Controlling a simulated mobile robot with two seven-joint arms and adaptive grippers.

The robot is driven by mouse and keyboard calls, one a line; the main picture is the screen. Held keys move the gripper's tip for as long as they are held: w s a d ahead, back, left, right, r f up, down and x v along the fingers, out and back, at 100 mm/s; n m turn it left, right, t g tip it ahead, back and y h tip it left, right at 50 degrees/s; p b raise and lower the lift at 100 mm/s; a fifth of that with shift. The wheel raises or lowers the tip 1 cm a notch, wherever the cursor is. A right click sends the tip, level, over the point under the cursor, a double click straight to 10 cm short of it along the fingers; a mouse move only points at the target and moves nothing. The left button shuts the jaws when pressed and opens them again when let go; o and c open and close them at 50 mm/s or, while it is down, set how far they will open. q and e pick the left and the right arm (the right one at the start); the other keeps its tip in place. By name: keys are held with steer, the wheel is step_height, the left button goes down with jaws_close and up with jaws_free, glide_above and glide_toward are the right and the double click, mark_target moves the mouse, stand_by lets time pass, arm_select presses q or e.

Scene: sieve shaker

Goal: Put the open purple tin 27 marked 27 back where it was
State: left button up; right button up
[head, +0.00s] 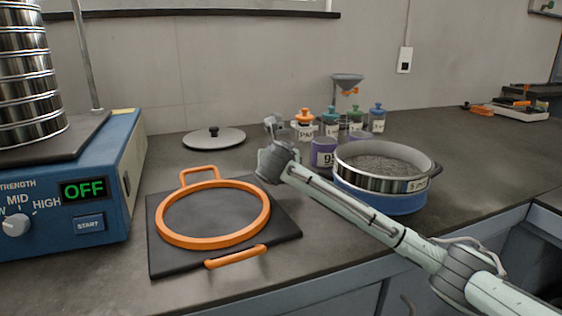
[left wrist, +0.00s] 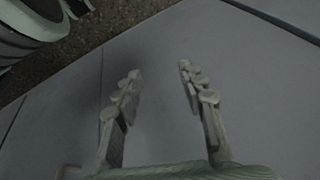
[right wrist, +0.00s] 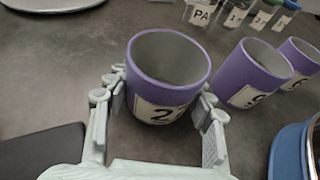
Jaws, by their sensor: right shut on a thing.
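The open purple tin (right wrist: 165,80) is between the fingers of my right gripper (right wrist: 162,92) in the right wrist view. Its label shows a 2; the rest of the number is hidden by a finger. It looks upright and empty inside. I cannot tell whether its base touches the bench. In the head view my right gripper (head: 275,132) is at the back of the bench, left of another purple tin, and the held tin is hidden. My left gripper (left wrist: 157,95) is open and empty in front of grey cabinet panels.
Two other purple tins, one nearer (right wrist: 252,75) and one farther (right wrist: 298,62), stand to the right. A sieve (head: 385,165) sits on a blue-sided base. Small lidded jars (head: 331,122) stand behind. An orange ring (head: 213,238) lies on a black board, left of my arm.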

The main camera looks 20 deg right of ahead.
arm_select(q)
steer(key=shift+f, duration=0.1)
arm_select(e)
steer(key=o, duration=1.2)
steer(key=shift+f, duration=0.1)
arm_select(q)
steer(key=shift+w+a+f, duration=0.1)
steer(key=shift+w+f, duration=0.1)
steer(key=shift+f, duration=0.15)
arm_select(e)
steer(key=shift+s+a+r, duration=0.15)
steer(key=shift+s+r, duration=0.1)
steer(key=p+v, duration=0.1)
steer(key=v, duration=1)
steer(key=shift+r, duration=0.1)
arm_select(q)
steer(key=shift+x, duration=1)
arm_select(e)
steer(key=shift+s, duration=0.2)
arm_select(q)
steer(key=shift+d, duration=0.25)
